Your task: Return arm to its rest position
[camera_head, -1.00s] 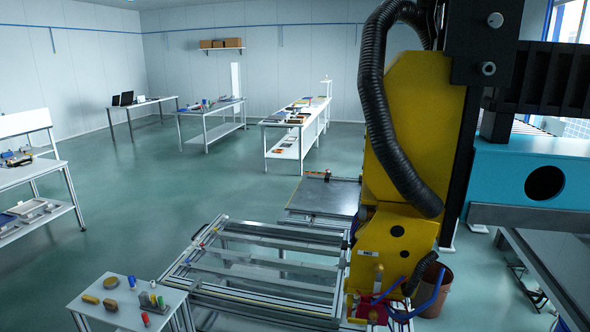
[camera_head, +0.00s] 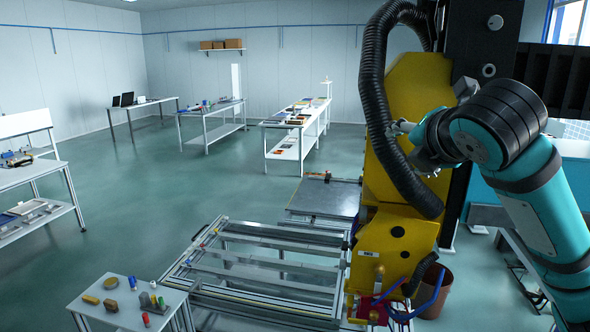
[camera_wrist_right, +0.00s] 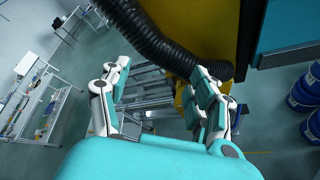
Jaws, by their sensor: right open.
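My right arm, teal with black joints, comes in from the lower right of the head view. My right gripper (camera_head: 405,135) is in front of the yellow machine (camera_head: 422,105), close to its black corrugated hose (camera_head: 372,85). In the right wrist view the two fingers of the right gripper (camera_wrist_right: 160,98) stand apart with nothing between them. The hose (camera_wrist_right: 150,40) crosses just beyond the fingers there; I cannot tell whether they touch. My left gripper is not in view.
An aluminium frame fixture (camera_head: 265,262) stands below the machine. A small white table (camera_head: 125,305) with coloured parts is at the lower left. Workbenches (camera_head: 300,122) line the back. Blue drums (camera_wrist_right: 305,95) stand at the right of the wrist view. Open floor lies left of centre.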

